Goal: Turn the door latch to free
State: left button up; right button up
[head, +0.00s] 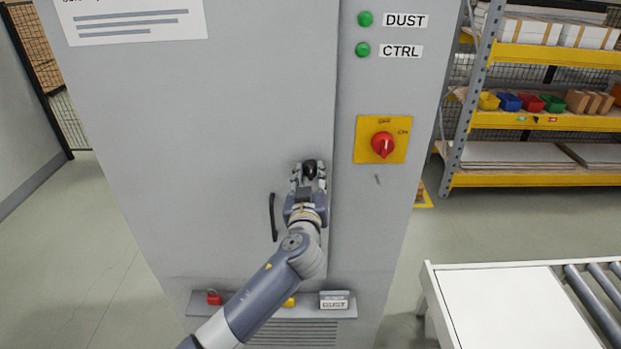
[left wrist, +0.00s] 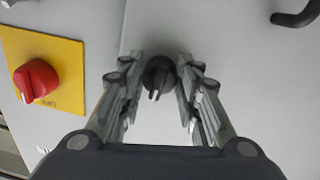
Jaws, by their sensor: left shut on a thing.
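The black door latch (head: 310,169) is a small round knob on the grey cabinet door (head: 230,110), near the door's right edge. My left gripper (head: 309,176) is at the latch, with its fingers on either side of it. In the left wrist view the latch (left wrist: 158,77) sits between the fingertips of the left gripper (left wrist: 160,75), which is shut on it. The wing of the knob shows there, but its exact setting is hard to tell. My right gripper is not in view.
A red rotary switch (head: 383,144) on a yellow plate is right of the latch. A black door handle (head: 273,217) is lower left. A ledge (head: 265,307) below holds a red padlock (head: 214,297) and a DUST tag (head: 334,300). A roller table (head: 510,310) stands lower right.

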pick_arm(q)
jog(key=shift+f+m+b, duration=0.1)
jog(key=shift+m+b, duration=0.55)
jog(key=shift+m, duration=0.35)
jog(key=m, duration=0.2)
jog(key=shift+a+m, duration=0.1)
jog(key=shift+m, duration=0.2)
jog(key=m, duration=0.2)
jog(key=shift+r+m, duration=0.25)
jog(key=shift+m, duration=0.05)
jog(key=m, duration=0.2)
jog(key=m+p, duration=0.1)
jog(key=m, duration=0.1)
jog(key=shift+r+g+y, duration=0.1)
jog(key=shift+g+y, duration=0.2)
jog(key=m, duration=0.5)
jog(key=shift+y+p, duration=0.3)
jog(key=shift+p, duration=0.05)
jog(key=shift+m, duration=0.3)
jog(key=o, duration=1.1)
jog(key=s, duration=1.2)
jog(key=shift+r, duration=0.4)
